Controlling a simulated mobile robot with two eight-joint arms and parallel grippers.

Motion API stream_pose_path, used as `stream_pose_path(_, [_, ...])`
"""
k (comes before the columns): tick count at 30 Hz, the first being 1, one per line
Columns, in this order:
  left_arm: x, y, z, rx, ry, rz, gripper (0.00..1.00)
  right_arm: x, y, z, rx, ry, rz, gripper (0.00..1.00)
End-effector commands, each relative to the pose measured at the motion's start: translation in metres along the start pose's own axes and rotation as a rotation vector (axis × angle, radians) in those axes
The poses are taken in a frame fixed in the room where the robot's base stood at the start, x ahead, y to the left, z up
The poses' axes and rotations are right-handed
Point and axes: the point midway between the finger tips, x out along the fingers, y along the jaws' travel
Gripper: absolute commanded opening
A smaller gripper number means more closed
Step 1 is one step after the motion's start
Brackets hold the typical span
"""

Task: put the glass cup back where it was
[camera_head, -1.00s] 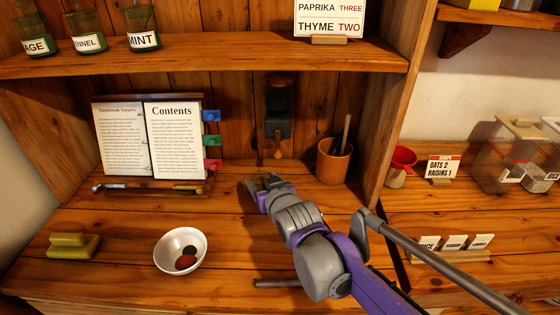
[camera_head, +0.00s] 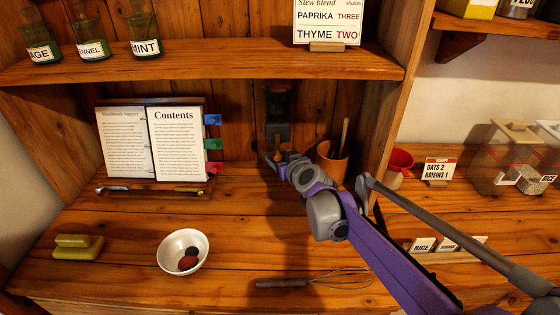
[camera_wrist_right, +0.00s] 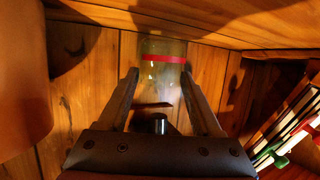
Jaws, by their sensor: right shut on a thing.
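The glass cup (camera_wrist_right: 164,70) is clear with a red band, and it sits between the two fingers of my right gripper (camera_wrist_right: 161,85) in the right wrist view. The fingers touch it on both sides. In the head view my right gripper (camera_head: 272,161) is at the back of the counter, just below the dark wall-mounted device (camera_head: 278,103). There the cup cannot be made out. My left gripper is not in view.
A brown crock (camera_head: 331,164) with a utensil stands close right of the gripper. An open book (camera_head: 178,146) on a stand is to the left. A white bowl (camera_head: 170,262), a whisk (camera_head: 284,283) and a yellow object (camera_head: 78,252) lie nearer the front. The middle of the counter is clear.

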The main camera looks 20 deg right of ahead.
Motion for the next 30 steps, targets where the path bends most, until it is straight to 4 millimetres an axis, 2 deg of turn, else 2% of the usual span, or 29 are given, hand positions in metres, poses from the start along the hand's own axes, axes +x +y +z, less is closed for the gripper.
stream_pose_path(1, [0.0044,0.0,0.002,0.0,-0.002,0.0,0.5,0.0021,-0.0022,0.0105,-0.001,-0.002,-0.002,0.1])
stream_pose_path(3, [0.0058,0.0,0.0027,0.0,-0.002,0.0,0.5,0.0033,-0.0025,0.0145,-0.001,-0.002,-0.002,0.1])
stream_pose_path(13, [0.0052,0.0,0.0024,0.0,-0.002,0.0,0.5,0.0037,-0.0026,0.016,0.0,-0.001,-0.002,0.1])
stream_pose_path(14, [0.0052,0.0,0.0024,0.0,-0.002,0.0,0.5,0.0039,-0.0026,0.0166,0.0,-0.001,-0.002,0.68])
stream_pose_path(18, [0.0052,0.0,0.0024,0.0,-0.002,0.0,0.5,0.0037,-0.0027,0.0162,0.0,-0.001,-0.002,0.93])
stream_pose_path(19, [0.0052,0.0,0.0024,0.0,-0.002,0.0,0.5,0.0036,-0.0026,0.0162,0.0,-0.001,-0.002,0.96])
stream_pose_path(30, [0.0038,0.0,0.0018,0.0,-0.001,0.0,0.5,-0.0015,-0.0025,0.0135,0.0,-0.001,-0.002,0.96])
